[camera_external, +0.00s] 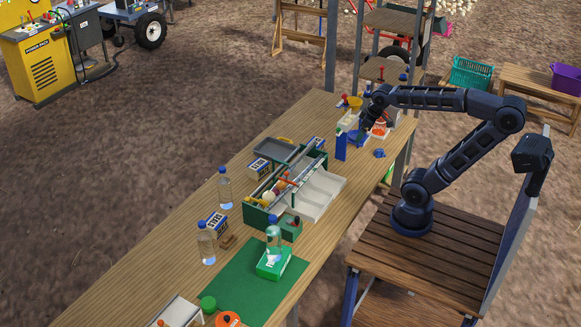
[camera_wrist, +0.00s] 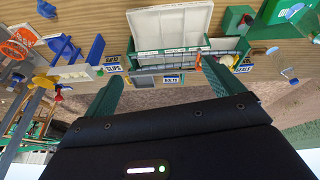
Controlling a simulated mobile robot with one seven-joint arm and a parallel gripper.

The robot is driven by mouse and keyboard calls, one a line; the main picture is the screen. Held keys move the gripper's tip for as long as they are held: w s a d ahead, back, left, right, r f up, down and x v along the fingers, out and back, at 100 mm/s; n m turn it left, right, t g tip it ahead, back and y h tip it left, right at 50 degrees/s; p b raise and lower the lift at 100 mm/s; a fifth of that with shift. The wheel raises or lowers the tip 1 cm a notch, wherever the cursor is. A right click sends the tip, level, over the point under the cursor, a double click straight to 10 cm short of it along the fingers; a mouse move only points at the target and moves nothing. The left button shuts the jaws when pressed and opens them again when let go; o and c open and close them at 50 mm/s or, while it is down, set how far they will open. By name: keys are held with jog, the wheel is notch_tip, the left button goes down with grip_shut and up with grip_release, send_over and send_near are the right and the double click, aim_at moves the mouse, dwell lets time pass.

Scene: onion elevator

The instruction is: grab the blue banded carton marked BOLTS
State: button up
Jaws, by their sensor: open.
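The BOLTS carton (camera_wrist: 172,79) shows small in the wrist view, pale with a blue label band. It appears between my gripper's (camera_wrist: 160,72) two green fingers, but beyond them and not touched. In the external view it seems to be the carton (camera_external: 260,167) beside the green toolbox (camera_external: 257,218), on the side away from my base. There my gripper (camera_external: 365,122) is above the far right end of the table, well apart from it. The fingers are open and empty. The lower wrist view is filled by my gripper's dark body.
Similar cartons stand nearby: CLIPS (camera_wrist: 112,68) and SEALS (camera_wrist: 243,68). A grey tray (camera_external: 278,149) lies behind the toolbox. Bottles (camera_external: 224,187) stand left of the toolbox. The table's left far side is clear.

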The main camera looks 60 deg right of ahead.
jog(key=w+n+g, duration=0.1)
jog(key=w+n, duration=0.3)
jog(key=w, duration=1.3)
jog(key=n+g+h, duration=0.1)
jog(key=n+g, duration=0.2)
jog(key=n, duration=0.8)
send_over(258, 164)
jog(key=s, duration=0.1)
jog(key=f, duration=2.9)
jog(key=shift+a, duration=0.4)
jog(key=shift+w+f+h, duration=0.1)
jog(key=shift+f+h, duration=0.2)
jog(key=shift+f, duration=0.2)
jog(key=f, duration=0.5)
jog(key=shift+d+f, duration=0.1)
jog(key=shift+d, duration=0.25)
jog(key=shift+w+d+f, duration=0.15)
jog(key=shift+w+f, duration=0.05)
jog(key=shift+f, duration=1.1)
jog(key=shift+w+d+f, duration=0.1)
jog(key=shift+w+f, duration=0.05)
jog(key=shift+f, duration=1.1)
jog(key=c, duration=1.3)
